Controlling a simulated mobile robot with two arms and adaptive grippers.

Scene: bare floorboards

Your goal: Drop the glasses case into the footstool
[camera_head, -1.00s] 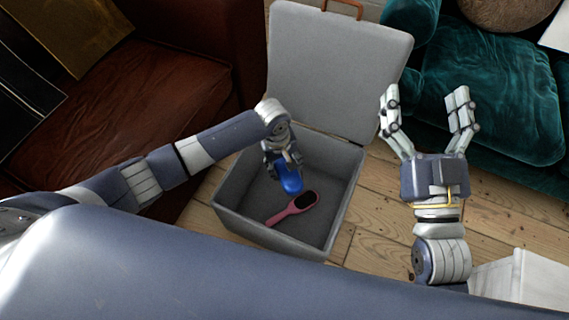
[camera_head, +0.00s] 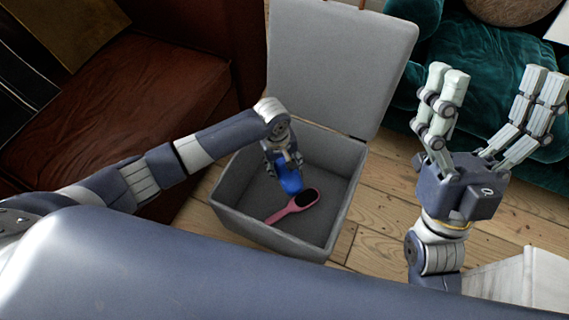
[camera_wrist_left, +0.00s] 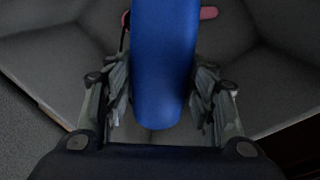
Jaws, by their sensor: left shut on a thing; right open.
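The footstool (camera_head: 232,213) is a grey fabric box with its lid (camera_head: 335,55) raised at the back. The blue glasses case (camera_head: 291,184) is held by my left gripper (camera_head: 285,168) over the open footstool. In the left wrist view the glasses case (camera_wrist_left: 162,70) sits between the fingers of my left gripper (camera_wrist_left: 160,100), with the grey inside of the footstool beyond. My left gripper is shut on it. My right gripper (camera_head: 492,115) is open and empty, raised to the right of the footstool.
A pink hairbrush (camera_head: 294,205) lies inside the footstool, beneath the case. A brown leather sofa (camera_head: 120,90) stands at the left and a teal sofa (camera_head: 455,100) at the back right. A white piece (camera_head: 530,275) stands at the lower right. Wooden floor (camera_head: 385,205) shows between.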

